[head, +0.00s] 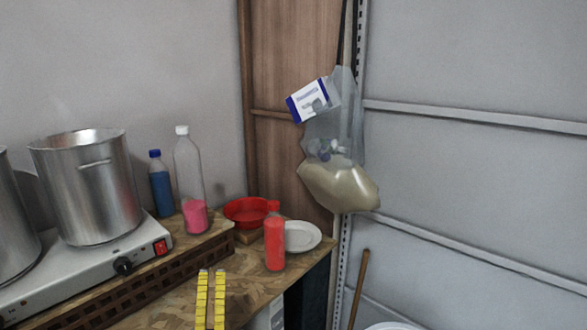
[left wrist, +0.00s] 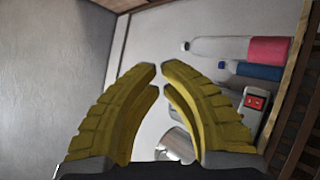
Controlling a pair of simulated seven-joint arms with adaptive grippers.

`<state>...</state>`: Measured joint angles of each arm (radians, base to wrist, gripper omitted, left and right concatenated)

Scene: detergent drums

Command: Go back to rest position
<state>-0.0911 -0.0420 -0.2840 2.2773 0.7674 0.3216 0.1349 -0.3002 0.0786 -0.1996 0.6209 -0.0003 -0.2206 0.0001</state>
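My left gripper (head: 211,273) shows at the bottom of the head view as two yellow, ribbed fingers over the wooden worktop (head: 160,312). In the left wrist view the gripper (left wrist: 159,75) is open, with a gap between the fingertips and nothing in it. It is apart from the bottles. A red bottle (head: 274,244) stands on the worktop, right of the gripper. A clear bottle with pink liquid (head: 194,215) and a blue bottle (head: 161,186) stand farther back. My right gripper is not in either view.
A steel pot (head: 88,190) stands on a white hotplate (head: 130,253) at the left. A red bowl (head: 246,211) and a white plate (head: 302,236) are at the back right. A plastic bag (head: 340,180) and a white-blue box (head: 313,101) hang by the wooden panel.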

